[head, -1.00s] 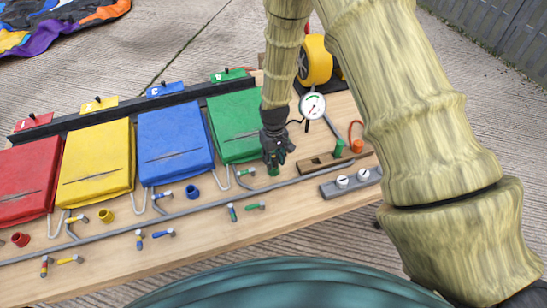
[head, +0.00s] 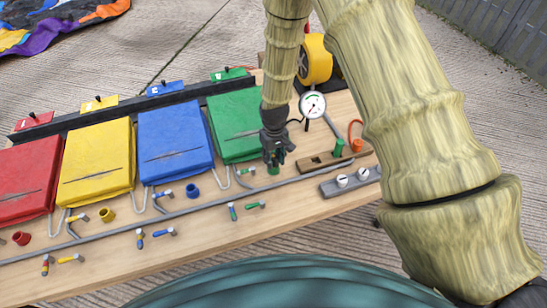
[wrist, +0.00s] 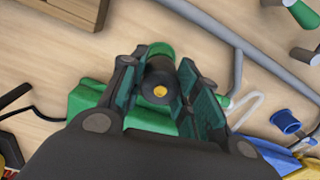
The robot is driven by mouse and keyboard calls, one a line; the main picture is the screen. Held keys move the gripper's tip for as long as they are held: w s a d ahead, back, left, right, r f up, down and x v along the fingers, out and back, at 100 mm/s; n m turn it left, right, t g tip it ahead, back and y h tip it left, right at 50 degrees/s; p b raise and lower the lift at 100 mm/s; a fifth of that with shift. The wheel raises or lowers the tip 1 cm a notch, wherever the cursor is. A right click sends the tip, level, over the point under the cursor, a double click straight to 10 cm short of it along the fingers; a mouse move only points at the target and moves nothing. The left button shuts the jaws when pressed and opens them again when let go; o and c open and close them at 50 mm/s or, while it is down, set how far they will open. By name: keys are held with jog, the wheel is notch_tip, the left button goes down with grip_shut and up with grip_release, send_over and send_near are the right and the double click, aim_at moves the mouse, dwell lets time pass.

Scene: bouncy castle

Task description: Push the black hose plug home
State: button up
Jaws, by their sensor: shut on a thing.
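The black hose plug (wrist: 160,78) shows in the wrist view as a short black cylinder with a brass-coloured centre facing the camera. My gripper (wrist: 160,88) has one finger on each side of it and is shut on it. A green socket (wrist: 159,49) shows just beyond the plug, in line with it. How deep the plug sits in the socket cannot be told. In the head view my gripper (head: 274,157) points down over the green socket (head: 273,170), in front of the green bag (head: 236,128). There the fingers hide the plug.
A dial gauge (head: 312,104), a slotted wooden block (head: 318,160) and a grey block with two white knobs (head: 350,181) stand to the right. A grey pipe (head: 180,214) runs along the board. Blue (head: 193,191), yellow (head: 107,215) and red (head: 22,238) sockets lie leftward.

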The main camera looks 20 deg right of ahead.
jog(key=shift+f, duration=0.5)
jog(key=o, duration=1.1)
jog(key=shift+r, duration=6)
